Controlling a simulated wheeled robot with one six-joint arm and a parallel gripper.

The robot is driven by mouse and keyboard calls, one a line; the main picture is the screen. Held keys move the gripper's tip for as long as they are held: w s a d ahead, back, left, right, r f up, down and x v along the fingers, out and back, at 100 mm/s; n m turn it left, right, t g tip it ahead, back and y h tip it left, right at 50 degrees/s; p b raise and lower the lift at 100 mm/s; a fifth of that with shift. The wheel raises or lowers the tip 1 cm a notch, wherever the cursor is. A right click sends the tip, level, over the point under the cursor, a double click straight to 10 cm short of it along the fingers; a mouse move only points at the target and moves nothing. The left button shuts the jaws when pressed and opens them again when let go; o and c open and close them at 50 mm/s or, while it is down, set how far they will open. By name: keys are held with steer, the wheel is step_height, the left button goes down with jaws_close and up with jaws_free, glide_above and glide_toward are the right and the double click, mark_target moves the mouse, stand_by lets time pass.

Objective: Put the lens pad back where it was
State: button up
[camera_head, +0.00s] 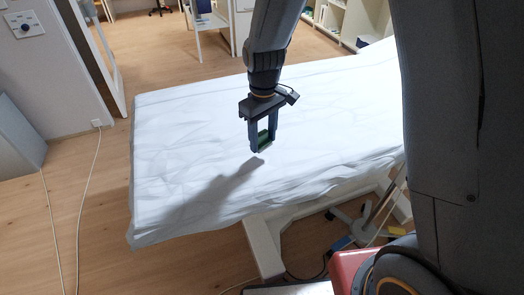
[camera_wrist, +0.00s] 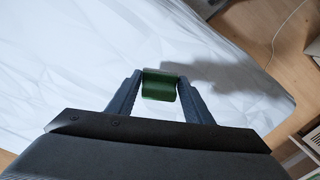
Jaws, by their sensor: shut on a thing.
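The lens pad, a small dark green block, is between the fingers of my gripper (camera_head: 262,142) in the head view. In the wrist view the green pad (camera_wrist: 160,85) sits between the two fingertips of my gripper (camera_wrist: 160,90), both touching its sides. The gripper points down over the white-covered couch (camera_head: 185,130), and its shadow falls on the sheet to the lower left. The pad looks to be above the sheet; the exact height is hard to tell.
The couch top is bare, with a wrinkled white sheet. A red object (camera_head: 350,268) stands at the front right. Cables (camera_head: 85,200) lie on the wooden floor at the left.

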mark_target(263, 134)
steer(key=shift+f+p, duration=0.5)
steer(key=shift+f, duration=2.45)
steer(key=o, duration=0.9)
steer(key=shift+o, duration=0.2)
steer(key=shift+r, duration=0.1)
step_height(263, 134, up, 11)
steer(key=shift+w+f+b, duration=0.1)
steer(key=shift+b, duration=1.05)
steer(key=shift+d+r, duration=0.15)
steer(key=shift+r, duration=0.4)
steer(key=s+d+m, duration=0.7)
steer(key=s+d, duration=0.7)
steer(key=shift+s+d+m+t, duration=0.15)
steer(key=shift+s+m+t, duration=0.15)
steer(key=shift+s+t, duration=0.1)
steer(key=shift+f, duration=0.1)
